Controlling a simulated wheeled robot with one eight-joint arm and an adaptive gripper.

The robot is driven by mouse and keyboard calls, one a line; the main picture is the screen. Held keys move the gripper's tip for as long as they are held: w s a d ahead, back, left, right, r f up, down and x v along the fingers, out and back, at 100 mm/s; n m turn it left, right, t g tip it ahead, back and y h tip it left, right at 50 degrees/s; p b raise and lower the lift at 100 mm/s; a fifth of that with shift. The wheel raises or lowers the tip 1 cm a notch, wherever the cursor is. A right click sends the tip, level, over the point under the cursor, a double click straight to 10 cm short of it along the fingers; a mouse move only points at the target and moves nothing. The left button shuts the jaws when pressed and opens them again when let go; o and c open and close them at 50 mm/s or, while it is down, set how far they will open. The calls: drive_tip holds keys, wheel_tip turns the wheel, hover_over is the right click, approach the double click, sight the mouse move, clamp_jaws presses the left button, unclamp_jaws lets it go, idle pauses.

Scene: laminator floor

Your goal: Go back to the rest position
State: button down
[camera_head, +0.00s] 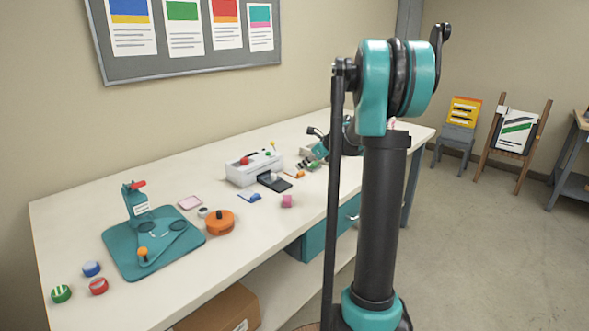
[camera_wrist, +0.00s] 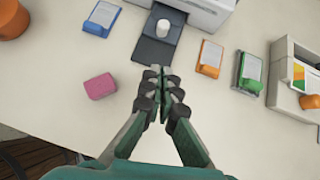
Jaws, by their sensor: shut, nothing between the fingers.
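My gripper shows in the wrist view (camera_wrist: 158,75). Its fingers are shut against each other with nothing between them. It is over the worktable (camera_wrist: 120,130), just in front of the dark tray (camera_wrist: 155,50) of the white laminator (camera_wrist: 195,8). A small white cylinder (camera_wrist: 163,28) stands on that tray. In the head view the laminator (camera_head: 252,168) sits on the table (camera_head: 130,185). There my arm rises in front of the table and hides part of it; the gripper's fingertips cannot be made out clearly behind it.
A pink block (camera_wrist: 100,86) lies left of the fingers. A blue card holder (camera_wrist: 102,18) and an orange one (camera_wrist: 209,57) lie nearby. A green holder (camera_wrist: 250,72) and a grey box (camera_wrist: 285,85) are at right. A teal board (camera_head: 150,250) is on the table's left.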

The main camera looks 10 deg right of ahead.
drive_tip(key=s+a+f+n+h, duration=0.1)
drive_tip(key=s+n, duration=0.3)
drive_tip(key=s, duration=0.2)
drive_tip(key=s+a+f+n+g+h, duration=0.1)
drive_tip(key=s+f+n, duration=0.1)
drive_tip(key=s+n, duration=0.2)
drive_tip(key=s+a+f+n, duration=0.2)
drive_tip(key=s+n, duration=0.2)
drive_tip(key=s, duration=0.4)
drive_tip(key=shift+a+g+h, duration=0.1)
drive_tip(key=shift+g+h, duration=0.2)
drive_tip(key=shift+h, duration=0.1)
drive_tip(key=s+f+n+h, duration=0.1)
drive_tip(key=s+f+n, duration=0.2)
drive_tip(key=s+n, duration=0.2)
drive_tip(key=s+d+f+n+h, duration=0.1)
drive_tip(key=s+f+n, duration=0.2)
drive_tip(key=s+n, duration=0.2)
drive_tip(key=s+f+n+h, duration=0.1)
drive_tip(key=s+f+n, duration=0.2)
drive_tip(key=s, duration=0.7)
drive_tip(key=shift+d+n+g+h, duration=0.3)
drive_tip(key=shift+d+n, duration=0.1)
drive_tip(key=shift+n, duration=0.6)
